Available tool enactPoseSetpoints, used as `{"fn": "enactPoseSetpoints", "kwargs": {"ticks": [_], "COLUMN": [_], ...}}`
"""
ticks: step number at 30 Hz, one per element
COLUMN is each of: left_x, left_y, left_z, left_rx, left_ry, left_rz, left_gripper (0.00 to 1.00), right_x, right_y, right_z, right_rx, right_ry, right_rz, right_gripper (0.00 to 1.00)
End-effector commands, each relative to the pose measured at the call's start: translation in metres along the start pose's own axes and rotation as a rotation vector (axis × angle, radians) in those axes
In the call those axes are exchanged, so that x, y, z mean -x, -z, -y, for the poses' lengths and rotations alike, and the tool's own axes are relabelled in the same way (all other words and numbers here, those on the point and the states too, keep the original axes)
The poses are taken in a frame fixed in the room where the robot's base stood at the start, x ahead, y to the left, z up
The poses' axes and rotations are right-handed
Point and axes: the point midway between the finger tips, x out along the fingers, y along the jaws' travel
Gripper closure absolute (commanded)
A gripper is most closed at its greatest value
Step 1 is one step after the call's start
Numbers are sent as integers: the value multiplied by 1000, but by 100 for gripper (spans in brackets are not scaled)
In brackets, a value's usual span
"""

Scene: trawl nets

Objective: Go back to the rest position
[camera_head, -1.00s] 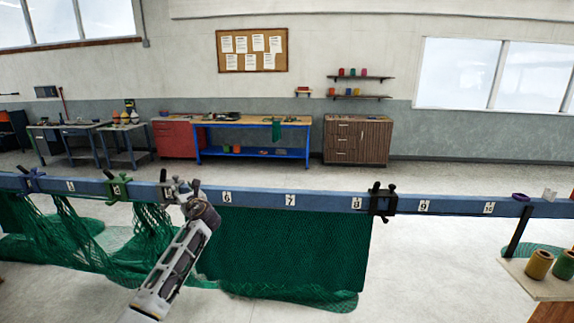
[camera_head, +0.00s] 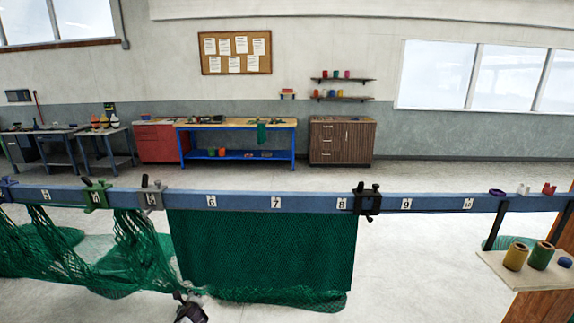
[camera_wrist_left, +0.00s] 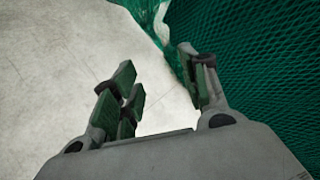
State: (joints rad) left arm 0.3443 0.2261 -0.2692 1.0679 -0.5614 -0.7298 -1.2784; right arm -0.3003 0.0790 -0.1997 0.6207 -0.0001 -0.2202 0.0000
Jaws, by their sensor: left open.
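My left gripper (camera_head: 190,308) shows at the bottom edge of the head view, low in front of the hanging green net (camera_head: 262,250). In the left wrist view its fingers (camera_wrist_left: 160,88) are spread with nothing between them, and net hangs close on the right. The blue rail (camera_head: 310,202) carries a grey clamp (camera_head: 152,195), a green clamp (camera_head: 96,195) and a black clamp (camera_head: 367,201), all apart from the gripper. My right gripper is out of view.
Bunched netting (camera_head: 140,245) hangs at the left. A blue workbench (camera_head: 235,124) stands far back. Floor is clear under the rail's right half.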

Motion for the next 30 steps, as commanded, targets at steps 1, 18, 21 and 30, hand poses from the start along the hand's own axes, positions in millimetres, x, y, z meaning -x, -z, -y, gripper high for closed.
{"fn": "enactPoseSetpoints", "kwargs": {"ticks": [1, 18, 21, 30], "left_x": [-2, 23, 36, 86], "left_y": [17, 175, 198, 263], "left_z": [-21, -230, -268, -380], "left_rx": [36, 528, 618, 899], "left_ry": [-21, -278, -336, -523], "left_rz": [-29, -251, -271, -294], "left_gripper": [56, 56, 56, 56], "right_x": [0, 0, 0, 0], "right_y": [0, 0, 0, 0], "right_z": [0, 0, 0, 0], "right_rx": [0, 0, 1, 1], "right_ry": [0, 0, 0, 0], "right_rz": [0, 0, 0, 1], "right_gripper": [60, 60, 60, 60]}}
